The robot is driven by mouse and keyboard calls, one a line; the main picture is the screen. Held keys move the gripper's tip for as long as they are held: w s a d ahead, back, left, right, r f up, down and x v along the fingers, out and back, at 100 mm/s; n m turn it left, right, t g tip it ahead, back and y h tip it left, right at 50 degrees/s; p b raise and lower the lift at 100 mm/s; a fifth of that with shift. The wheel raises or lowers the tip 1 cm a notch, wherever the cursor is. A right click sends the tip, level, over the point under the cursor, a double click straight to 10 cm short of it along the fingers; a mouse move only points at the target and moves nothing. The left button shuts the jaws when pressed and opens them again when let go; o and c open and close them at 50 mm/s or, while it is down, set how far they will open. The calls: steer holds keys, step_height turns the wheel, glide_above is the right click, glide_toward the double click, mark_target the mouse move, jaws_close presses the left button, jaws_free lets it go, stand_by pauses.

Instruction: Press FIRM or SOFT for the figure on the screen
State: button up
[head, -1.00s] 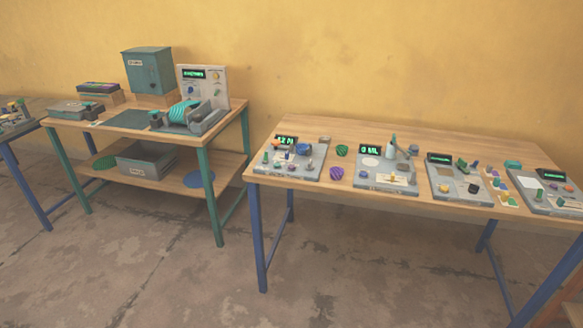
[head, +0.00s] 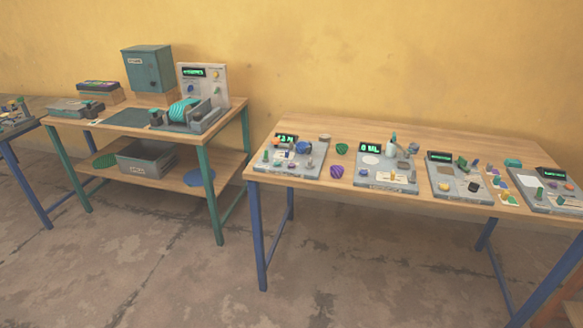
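Several grey panels with small green-lit screens lie on the right-hand wooden table. The leftmost panel (head: 287,166) has a screen (head: 286,139) with a short green figure, too small to read surely, and a blue knob (head: 304,146). The second panel (head: 385,182) has a screen (head: 369,147) that seems to start with 0. An upright panel (head: 220,87) on the left table also has a lit screen (head: 193,72). Labels are too small to read, so I cannot tell which keys are FIRM and SOFT. My gripper is out of view.
A green bowl-like item (head: 342,148) and a purple one (head: 336,172) sit between panels. The left table holds a teal cabinet (head: 147,70) and a dark mat (head: 126,118). A grey bin (head: 146,166) is on its lower shelf. The floor (head: 160,270) in front is clear.

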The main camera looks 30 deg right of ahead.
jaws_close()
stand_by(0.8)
